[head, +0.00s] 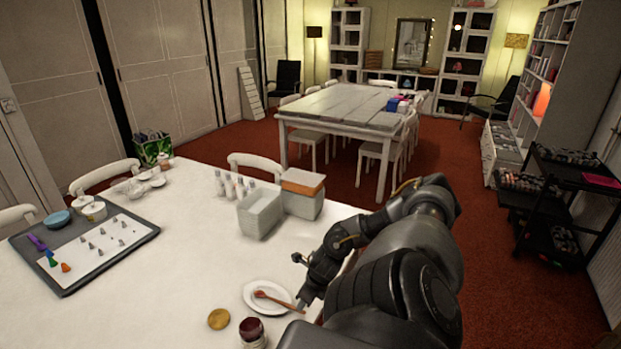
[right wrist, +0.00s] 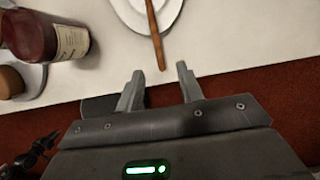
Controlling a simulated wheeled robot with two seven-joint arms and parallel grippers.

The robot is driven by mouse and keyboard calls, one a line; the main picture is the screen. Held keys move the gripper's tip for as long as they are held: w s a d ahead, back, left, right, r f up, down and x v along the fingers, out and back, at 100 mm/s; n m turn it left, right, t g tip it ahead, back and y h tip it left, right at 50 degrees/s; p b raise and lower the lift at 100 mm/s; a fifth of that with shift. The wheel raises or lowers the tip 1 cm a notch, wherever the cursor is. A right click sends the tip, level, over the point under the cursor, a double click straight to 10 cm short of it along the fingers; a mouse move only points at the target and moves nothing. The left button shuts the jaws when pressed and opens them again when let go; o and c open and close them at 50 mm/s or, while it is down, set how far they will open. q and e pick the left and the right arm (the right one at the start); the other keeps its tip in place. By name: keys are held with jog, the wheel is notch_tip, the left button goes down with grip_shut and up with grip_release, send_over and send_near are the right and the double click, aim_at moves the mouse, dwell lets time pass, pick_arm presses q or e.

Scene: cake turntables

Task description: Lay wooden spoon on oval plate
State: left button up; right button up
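The wooden spoon (head: 272,298) lies across the white oval plate (head: 256,289), with its handle reaching past the rim to the right. In the right wrist view the spoon handle (right wrist: 155,36) runs down from the plate (right wrist: 172,12). Its end is just ahead of my right gripper (right wrist: 159,70), around the gap between the two fingertips. The right gripper is open and empty, with its fingers apart and not closed on the handle. In the head view it is beside the plate's right side, partly hidden by my arm. My left gripper is not in view.
A dark red jar (head: 252,333) and a round golden item (head: 219,319) stand near the plate. Grey bins (head: 261,214), small bottles (head: 222,184) and a grey tray (head: 142,233) are farther back on the white table (head: 180,262). The table's middle is clear.

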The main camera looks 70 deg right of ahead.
jog(key=p+v, duration=0.3)
jog(key=v, duration=0.3)
dwell(0.7)
